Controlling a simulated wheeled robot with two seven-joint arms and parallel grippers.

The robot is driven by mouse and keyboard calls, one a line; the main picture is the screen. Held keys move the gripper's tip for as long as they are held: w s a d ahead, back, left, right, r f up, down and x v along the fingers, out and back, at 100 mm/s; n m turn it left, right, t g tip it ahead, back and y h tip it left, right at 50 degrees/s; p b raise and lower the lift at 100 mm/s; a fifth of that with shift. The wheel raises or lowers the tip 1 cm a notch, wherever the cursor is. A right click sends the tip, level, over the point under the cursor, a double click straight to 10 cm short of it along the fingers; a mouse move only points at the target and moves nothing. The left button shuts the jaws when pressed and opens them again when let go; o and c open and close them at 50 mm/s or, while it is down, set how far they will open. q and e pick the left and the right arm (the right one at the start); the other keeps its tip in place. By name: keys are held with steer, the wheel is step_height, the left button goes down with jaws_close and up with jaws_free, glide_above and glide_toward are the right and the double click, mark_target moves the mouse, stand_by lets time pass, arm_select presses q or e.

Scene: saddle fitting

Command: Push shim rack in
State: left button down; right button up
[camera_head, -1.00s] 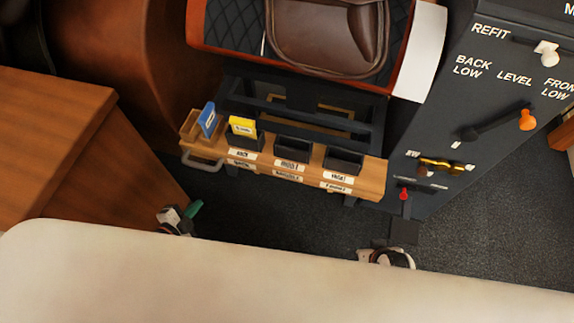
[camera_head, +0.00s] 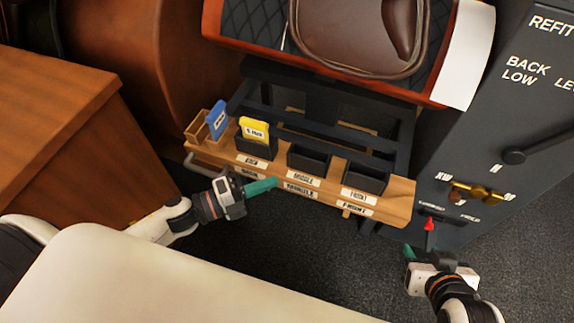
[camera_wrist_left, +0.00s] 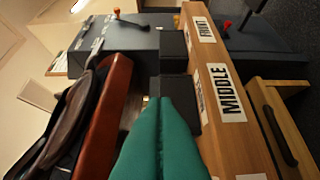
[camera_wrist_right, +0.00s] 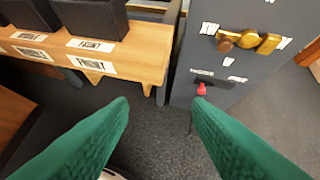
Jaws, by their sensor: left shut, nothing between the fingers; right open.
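The shim rack (camera_head: 395,200) is a long wooden shelf below the saddle, with black bins and white labels along its front. It also shows in the left wrist view (camera_wrist_left: 245,150) and the right wrist view (camera_wrist_right: 147,62). A yellow shim (camera_head: 254,130) stands in the left bin; the other two bins look empty. A blue shim (camera_head: 217,118) stands in a wooden holder at the rack's left end. My left gripper (camera_head: 275,184) is shut and empty, its tips at the rack's front near the middle label; contact is unclear. My right gripper (camera_wrist_right: 163,103) is open and empty, right of the rack.
A dark panel (camera_head: 480,150) stands right of the rack, with a brass knob piece (camera_head: 477,193) and a red-tipped lever (camera_head: 429,224) near my right gripper. A wooden cabinet (camera_head: 50,150) is at left. A dark frame (camera_head: 400,145) stands behind the rack.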

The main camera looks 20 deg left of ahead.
mark_target(303, 159)
arm_select(q)
steer(key=shift+w+d+b, duration=0.15)
steer(key=shift+w+d, duration=0.3)
steer(key=shift+w, duration=0.65)
steer(key=shift+w+d+b, duration=0.2)
steer(key=shift+w+d, duration=0.3)
steer(key=shift+w, duration=0.55)
steer(key=shift+w+d+b, duration=0.15)
steer(key=shift+w+d, duration=0.3)
steer(key=shift+w, duration=0.65)
arm_select(e)
steer(key=shift+w+a+r+t+y, duration=0.15)
steer(key=shift+w+a+r+t, duration=0.1)
steer(key=shift+w+r+t, duration=0.35)
steer(key=shift+w+a+r+t+y, duration=0.1)
steer(key=shift+w+a+r+t, duration=0.15)
steer(key=shift+w+r+t, duration=0.3)
steer(key=shift+w+a+r+t+y, duration=0.15)
steer(key=shift+w+a+r+t, duration=0.1)
steer(key=shift+w+r+t, duration=0.3)
steer(key=shift+f, duration=0.15)
